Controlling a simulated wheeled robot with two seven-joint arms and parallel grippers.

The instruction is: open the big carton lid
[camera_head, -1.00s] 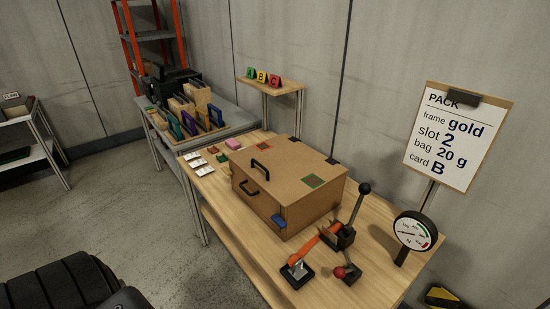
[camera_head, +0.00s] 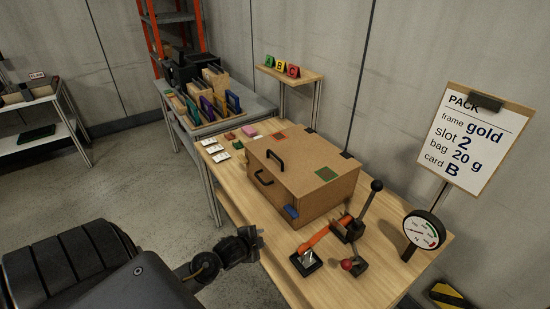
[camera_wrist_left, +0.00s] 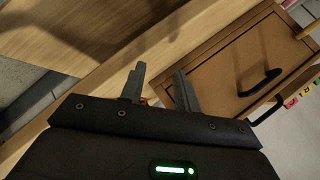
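The big brown carton (camera_head: 290,195) stands on the wooden table with its lid (camera_head: 305,160) shut. A black handle (camera_head: 275,160) sits on the lid, and another black handle (camera_head: 263,178) is on the front wall. A blue piece (camera_head: 291,211) is at the front lower corner. My left gripper (camera_head: 255,240) is at the table's front edge, left of the carton and apart from it. In the left wrist view its two fingers (camera_wrist_left: 158,85) are spread with nothing between them, and the carton's front wall (camera_wrist_left: 240,60) shows beyond. My right gripper is not in view.
On the wooden table (camera_head: 240,185), a lever clamp (camera_head: 350,225) and a dial gauge (camera_head: 424,230) stand right of the carton, with small cards (camera_head: 215,150) to its left. A PACK sign (camera_head: 475,140) rises behind. A grey table (camera_head: 230,110) holds upright frames.

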